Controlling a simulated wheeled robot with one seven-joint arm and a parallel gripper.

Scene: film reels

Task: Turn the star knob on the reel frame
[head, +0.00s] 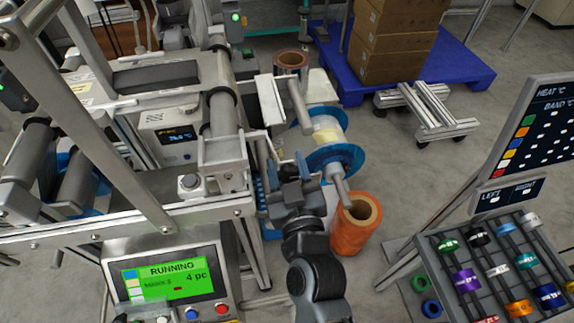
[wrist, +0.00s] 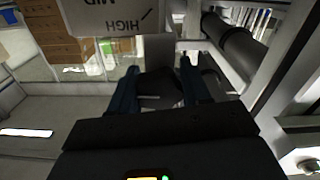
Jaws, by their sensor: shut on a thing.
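My gripper (head: 289,172) is at the reel frame, left of the blue-flanged reel (head: 347,157) in the head view. In the wrist view its two blue fingers (wrist: 157,92) are closed on the dark star knob (wrist: 161,88), one on each side. The knob's outline is mostly in shadow, and its turn angle cannot be read. In the head view my gripper and wrist hide the knob. A grey metal block (wrist: 158,50) of the frame stands just behind the knob in the wrist view. A plate marked HIGH and MID (wrist: 105,17) shows above.
An orange roll (head: 352,236) stands on the floor right of my wrist. The machine with a green RUNNING screen (head: 165,277) is at left. A rack of coloured rolls (head: 448,262) is at right. A dark roller (wrist: 232,43) lies close right of my fingers.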

